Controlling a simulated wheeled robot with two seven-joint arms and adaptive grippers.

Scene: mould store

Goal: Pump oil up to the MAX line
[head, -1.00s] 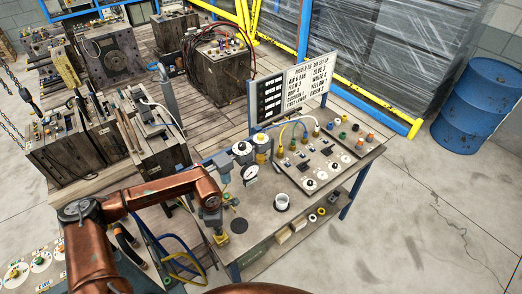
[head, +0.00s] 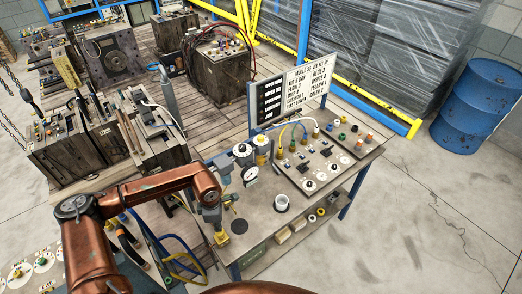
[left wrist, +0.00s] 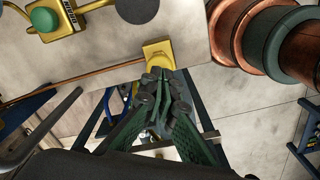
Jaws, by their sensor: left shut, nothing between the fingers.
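My left gripper (head: 217,224) hangs at the near left corner of the workbench (head: 262,222), fingers together and empty. In the left wrist view, its closed green fingertips (left wrist: 166,92) point at a yellow pad (left wrist: 158,54) at the bench edge. A thin copper-coloured rod (left wrist: 85,79) runs up to this pad. The pad also shows in the head view (head: 222,239), just below the gripper; I cannot tell whether they touch. A yellow unit with a green round cap (left wrist: 45,18) is at the upper left of the wrist view. No MAX line or oil level is readable. My right gripper is out of view.
Dial gauges (head: 250,174), a white cup (head: 281,202) and a dark disc (head: 239,225) are on the bench near the gripper. A connector panel (head: 311,165) and a lettered sign board (head: 300,86) stand farther back. Blue and yellow hoses (head: 182,262) hang left of the bench.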

